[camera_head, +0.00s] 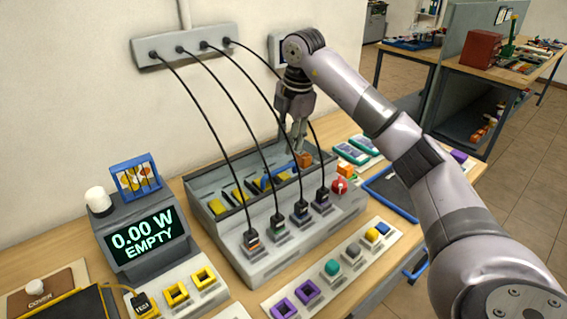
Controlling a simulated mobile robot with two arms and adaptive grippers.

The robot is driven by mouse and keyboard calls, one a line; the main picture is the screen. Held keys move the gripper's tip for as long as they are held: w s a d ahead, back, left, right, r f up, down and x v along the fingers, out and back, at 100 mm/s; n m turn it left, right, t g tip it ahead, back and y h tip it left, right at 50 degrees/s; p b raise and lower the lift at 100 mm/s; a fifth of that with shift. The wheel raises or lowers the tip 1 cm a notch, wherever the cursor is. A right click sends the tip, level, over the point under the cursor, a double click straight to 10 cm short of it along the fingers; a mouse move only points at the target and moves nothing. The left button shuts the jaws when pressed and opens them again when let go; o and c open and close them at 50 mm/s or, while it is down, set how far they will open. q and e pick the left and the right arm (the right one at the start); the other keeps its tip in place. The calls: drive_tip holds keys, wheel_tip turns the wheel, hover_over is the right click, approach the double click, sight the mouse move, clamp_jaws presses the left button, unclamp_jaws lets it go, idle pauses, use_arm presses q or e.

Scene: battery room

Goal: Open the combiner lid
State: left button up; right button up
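The combiner appears to be the grey box (285,262) in the middle of the bench, with several black cables plugged into sockets along its front. Its rear part shows a recessed bay with yellow pieces (238,194) and a blue strip (270,181). A distinct lid is hard to make out. A small orange block (304,160) is at the bay's back right. My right gripper (299,148) points down right at this orange block. Its fingers look close together; whether they touch or grip the block cannot be told. My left gripper is out of view.
A grey display (146,238) reading "0.00 W EMPTY" stands left. A red knob (339,186) sits on the box's right. A strip with coloured caps (333,268) lies in front. A blue-edged tray (391,194) lies right.

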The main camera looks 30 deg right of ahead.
sight(284, 169)
drive_tip(key=f, duration=0.3)
drive_tip(key=w+f+p, duration=0.1)
drive_tip(key=f, duration=0.4)
drive_tip(key=shift+w+f, duration=0.4)
drive_tip(key=shift+c, duration=0.3)
clamp_jaws()
